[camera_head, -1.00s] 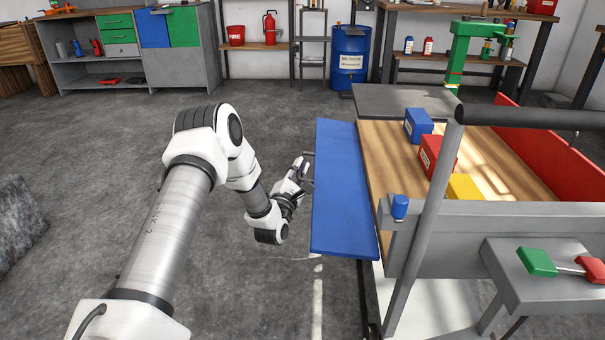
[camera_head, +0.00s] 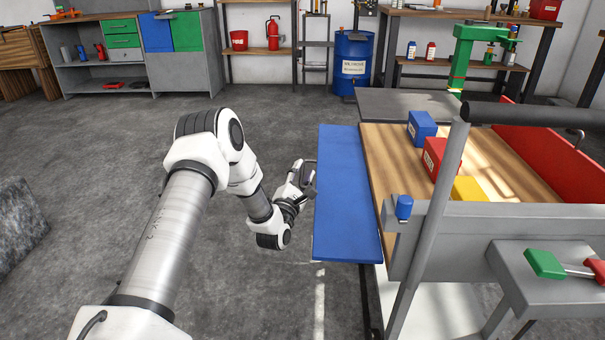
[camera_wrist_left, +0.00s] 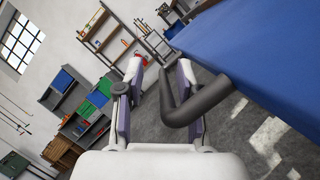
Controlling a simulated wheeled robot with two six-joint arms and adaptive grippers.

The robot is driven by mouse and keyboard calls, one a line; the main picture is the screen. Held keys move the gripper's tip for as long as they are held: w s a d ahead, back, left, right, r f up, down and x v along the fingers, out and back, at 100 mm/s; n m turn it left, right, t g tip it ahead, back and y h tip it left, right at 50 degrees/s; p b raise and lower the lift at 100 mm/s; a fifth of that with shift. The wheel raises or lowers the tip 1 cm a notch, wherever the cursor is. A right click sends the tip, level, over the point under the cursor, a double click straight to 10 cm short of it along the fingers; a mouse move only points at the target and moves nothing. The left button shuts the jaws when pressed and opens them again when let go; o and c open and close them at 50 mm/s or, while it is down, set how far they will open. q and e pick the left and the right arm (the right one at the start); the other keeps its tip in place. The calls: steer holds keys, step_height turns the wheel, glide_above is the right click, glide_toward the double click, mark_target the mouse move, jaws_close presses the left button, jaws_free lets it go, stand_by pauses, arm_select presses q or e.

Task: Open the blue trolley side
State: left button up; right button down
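The blue trolley side (camera_head: 347,195) is a flat panel folded outward from the left edge of the trolley's wooden bed (camera_head: 385,170). It lies close to level, clear of upright. My left gripper (camera_head: 308,172) is at the panel's outer left edge, by its dark handle. In the left wrist view the bent handle (camera_wrist_left: 207,98) passes between the two fingers of my left gripper (camera_wrist_left: 158,90), which stand apart. The handle lies near the right finger, with a gap to the left one. The blue panel (camera_wrist_left: 270,50) fills the upper right there. My right gripper is not seen.
On the bed stand a blue box (camera_head: 421,127), a red box (camera_head: 434,155) and a yellow box (camera_head: 468,189). A blue knob (camera_head: 404,207) sits at the near corner post. The red side (camera_head: 545,150) stands upright opposite. The floor (camera_head: 110,200) left of the trolley is clear.

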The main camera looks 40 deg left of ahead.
arm_select(q)
steer(key=v, duration=1.2)
